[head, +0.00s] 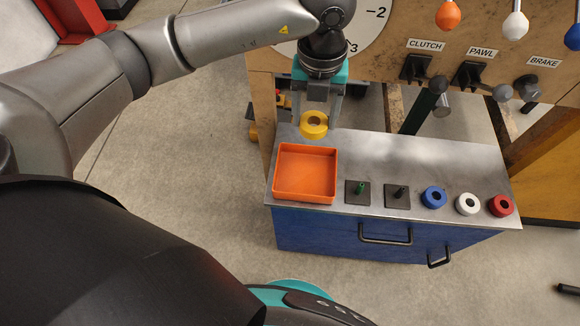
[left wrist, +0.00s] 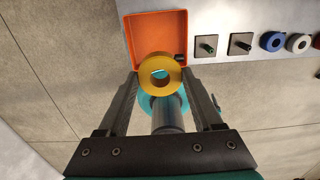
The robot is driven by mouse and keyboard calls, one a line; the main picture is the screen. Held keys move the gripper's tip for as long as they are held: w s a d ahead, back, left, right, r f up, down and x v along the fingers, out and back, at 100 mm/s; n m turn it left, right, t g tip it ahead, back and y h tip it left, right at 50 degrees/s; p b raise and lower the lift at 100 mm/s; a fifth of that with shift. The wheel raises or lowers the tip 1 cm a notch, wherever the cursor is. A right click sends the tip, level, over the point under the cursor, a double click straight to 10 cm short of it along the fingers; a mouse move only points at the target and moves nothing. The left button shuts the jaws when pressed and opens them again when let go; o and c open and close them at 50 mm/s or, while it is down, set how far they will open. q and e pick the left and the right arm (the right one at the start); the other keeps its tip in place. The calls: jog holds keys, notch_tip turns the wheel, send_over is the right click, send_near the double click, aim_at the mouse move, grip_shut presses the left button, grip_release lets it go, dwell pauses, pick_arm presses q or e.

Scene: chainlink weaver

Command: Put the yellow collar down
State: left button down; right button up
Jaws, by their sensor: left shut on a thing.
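The yellow collar (head: 314,133) is a thick ring with a round hole. My left gripper (head: 315,121) is shut on it, one finger on each side. In the left wrist view the collar (left wrist: 146,76) sits between the fingertips and overlaps the near edge of the tray (left wrist: 126,38). The tray looks empty. My right gripper is not in view.
On the bench top (head: 420,160), right of the tray, stand a green peg on a plate (head: 358,193), a dark peg on a plate (head: 397,196), and blue (head: 434,197), white (head: 467,204) and red (head: 502,206) collars. A wooden panel with levers (head: 440,60) rises behind.

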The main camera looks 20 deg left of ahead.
pick_arm(q)
jog(key=b, duration=0.2)
send_over(305, 177)
notch_tip(305, 177, down, 7)
notch_tip(305, 177, down, 8)
jog(key=shift+w+f+b, duration=0.1)
jog(key=shift+b, duration=1.15)
jog(key=shift+f+b, duration=0.65)
jog(key=shift+f, duration=1.75)
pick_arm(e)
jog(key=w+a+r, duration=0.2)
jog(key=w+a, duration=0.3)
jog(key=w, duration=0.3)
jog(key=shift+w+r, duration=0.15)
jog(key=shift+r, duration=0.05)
pick_arm(q)
jog(key=shift+f+b, duration=0.2)
jog(key=shift+b, duration=0.1)
jog(key=shift+c, duration=0.2)
grip_release()
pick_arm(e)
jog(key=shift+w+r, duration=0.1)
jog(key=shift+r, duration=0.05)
